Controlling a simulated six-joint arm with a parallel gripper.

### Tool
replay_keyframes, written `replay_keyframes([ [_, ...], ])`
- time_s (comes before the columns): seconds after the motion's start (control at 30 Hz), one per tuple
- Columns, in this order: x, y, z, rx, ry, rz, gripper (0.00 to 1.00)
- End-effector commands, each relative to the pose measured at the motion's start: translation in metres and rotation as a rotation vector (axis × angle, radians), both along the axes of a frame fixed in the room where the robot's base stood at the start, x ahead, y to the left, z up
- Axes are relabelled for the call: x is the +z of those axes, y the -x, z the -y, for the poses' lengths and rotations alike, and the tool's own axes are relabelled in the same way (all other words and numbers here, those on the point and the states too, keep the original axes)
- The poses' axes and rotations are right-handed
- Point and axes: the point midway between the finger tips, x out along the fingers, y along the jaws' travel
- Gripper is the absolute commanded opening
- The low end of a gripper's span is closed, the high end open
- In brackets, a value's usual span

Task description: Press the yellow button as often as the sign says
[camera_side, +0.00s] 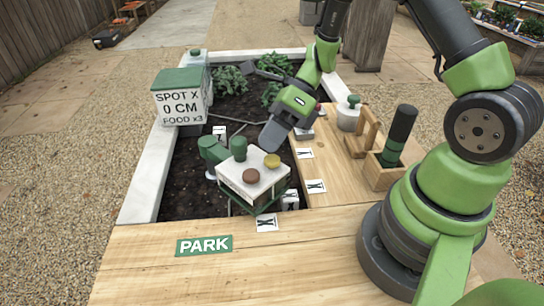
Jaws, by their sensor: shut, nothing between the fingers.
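The yellow button (272,160) sits on top of a white box (252,188) with green lower edges, at the near end of the soil bed. A brown button (250,176) is beside it on the same top. The sign (181,103) is a white block with a green top at the bed's left edge; it reads "SPOT X 0 CM FOOD x3". My gripper (271,141) is shut and empty, its dark tip just above and behind the yellow button. I cannot tell whether it touches the button.
Green cylindrical parts (238,148) stand at the box's back left. White X cards (267,223) lie around the bed. A "PARK" label (204,245) is on the front planks. A dark-handled tool (400,133) stands in a wooden holder (383,174) at right. Leafy plants (229,80) grow behind.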

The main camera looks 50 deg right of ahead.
Motion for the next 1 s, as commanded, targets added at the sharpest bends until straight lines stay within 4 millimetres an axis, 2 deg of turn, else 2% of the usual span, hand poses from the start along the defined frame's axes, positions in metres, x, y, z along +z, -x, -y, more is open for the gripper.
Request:
replay_keyframes([
  [1.0, -0.01, 0.0, 0.0, 0.0, 0.0, 0.0, 0.0],
])
